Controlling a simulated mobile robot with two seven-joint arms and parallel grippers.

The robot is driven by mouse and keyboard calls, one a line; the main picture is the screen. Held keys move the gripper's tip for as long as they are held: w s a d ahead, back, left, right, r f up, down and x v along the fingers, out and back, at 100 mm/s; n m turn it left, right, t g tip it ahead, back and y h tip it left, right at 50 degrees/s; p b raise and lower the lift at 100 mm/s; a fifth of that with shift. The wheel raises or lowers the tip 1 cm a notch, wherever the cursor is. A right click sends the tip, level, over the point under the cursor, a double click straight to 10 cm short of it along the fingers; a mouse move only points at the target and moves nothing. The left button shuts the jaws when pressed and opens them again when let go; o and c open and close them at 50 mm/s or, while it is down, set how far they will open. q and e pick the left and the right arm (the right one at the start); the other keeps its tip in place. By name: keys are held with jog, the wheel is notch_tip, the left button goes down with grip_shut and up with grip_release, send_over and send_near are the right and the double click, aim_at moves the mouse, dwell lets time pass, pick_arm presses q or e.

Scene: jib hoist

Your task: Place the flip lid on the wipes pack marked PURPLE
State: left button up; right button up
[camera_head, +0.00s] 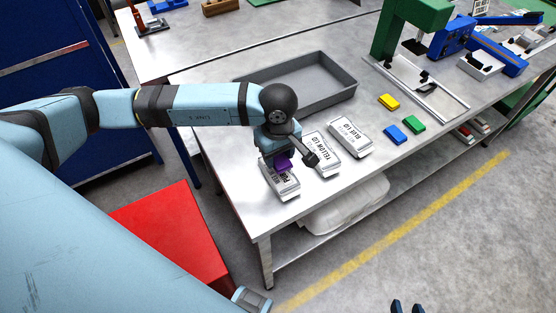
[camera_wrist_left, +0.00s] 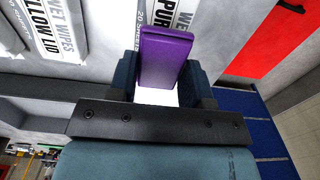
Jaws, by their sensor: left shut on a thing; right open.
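My left gripper (camera_head: 281,155) is shut on the purple flip lid (camera_head: 284,161) and holds it over the wipes pack marked PURPLE (camera_head: 287,190), the front-left pack on the bench. In the left wrist view the purple lid (camera_wrist_left: 165,55) sits tilted between the fingers (camera_wrist_left: 160,80). The PURPLE pack's label (camera_wrist_left: 172,14) is partly hidden behind it. I cannot tell whether the lid touches the pack. My right gripper (camera_head: 407,307) shows only its fingertips at the bottom edge, apart and empty, over the floor.
Packs marked YELLOW LID (camera_head: 325,143) and BLUE LID (camera_head: 350,137) lie to the right. Yellow (camera_head: 388,102), blue (camera_head: 397,135) and green (camera_head: 413,123) lids lie further right. A grey tray (camera_head: 340,96) and a green press (camera_head: 405,30) stand behind.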

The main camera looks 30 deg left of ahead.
aim_at(278, 157)
pick_arm(q)
notch_tip(278, 157, down, 3)
jog(key=shift+r, duration=0.15)
jog(key=shift+f, duration=0.35)
jog(key=shift+f, duration=0.2)
jog(key=o, duration=0.9)
jog(key=shift+r, duration=0.1)
